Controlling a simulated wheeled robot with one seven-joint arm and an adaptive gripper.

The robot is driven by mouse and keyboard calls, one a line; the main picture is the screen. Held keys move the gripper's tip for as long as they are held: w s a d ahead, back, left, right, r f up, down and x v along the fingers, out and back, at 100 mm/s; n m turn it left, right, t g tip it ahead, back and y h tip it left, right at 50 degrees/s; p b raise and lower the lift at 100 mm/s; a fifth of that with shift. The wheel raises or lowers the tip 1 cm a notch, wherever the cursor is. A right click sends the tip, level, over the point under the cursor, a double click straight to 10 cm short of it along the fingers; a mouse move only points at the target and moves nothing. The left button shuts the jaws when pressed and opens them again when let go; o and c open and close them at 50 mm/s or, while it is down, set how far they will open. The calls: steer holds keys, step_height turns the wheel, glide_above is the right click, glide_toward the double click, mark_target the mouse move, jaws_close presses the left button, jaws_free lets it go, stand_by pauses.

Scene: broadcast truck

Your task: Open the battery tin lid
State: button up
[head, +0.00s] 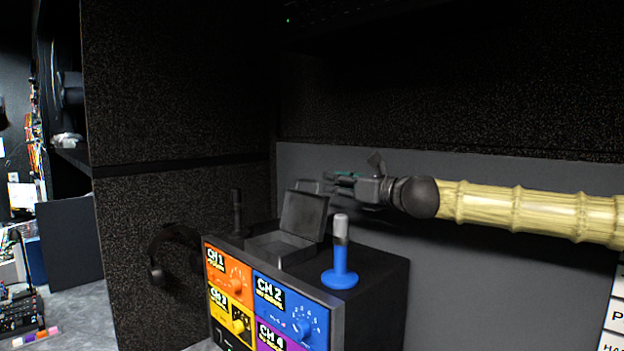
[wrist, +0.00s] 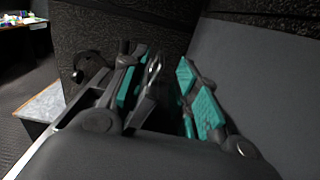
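The battery tin (head: 278,246) is a small dark grey box on top of the control unit in the head view. Its lid (head: 304,214) stands raised, nearly upright, on the tin's right side. My gripper (head: 325,184) is just above and beside the lid's upper edge, reaching in from the right. In the wrist view my gripper (wrist: 158,82) shows two teal-padded fingers spread apart. A thin grey edge with a shiny part shows between and beside the fingers; I cannot tell whether it touches them.
The control unit (head: 372,296) has coloured channel panels in front. A blue lever (head: 341,262) with a grey top stands right of the tin, and a dark stick (head: 237,212) at the left. Headphones (head: 160,258) hang on the left wall. A grey panel (head: 470,275) is close behind.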

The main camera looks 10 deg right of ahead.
mark_target(318, 182)
steer(key=w, duration=0.1)
steer(key=w+a+f, duration=0.1)
steer(key=w, duration=0.2)
steer(key=shift+w+a+f+p, duration=0.15)
steer(key=shift+a+p, duration=0.15)
steer(key=shift+a, duration=0.1)
steer(key=shift+w+a+r, duration=0.3)
steer(key=shift+w+a, duration=0.05)
steer(key=shift+a, duration=0.05)
steer(key=shift+p+x, duration=0.7)
steer(key=shift+x, duration=1.3)
steer(key=shift+w+a+f, duration=0.1)
jaws_close()
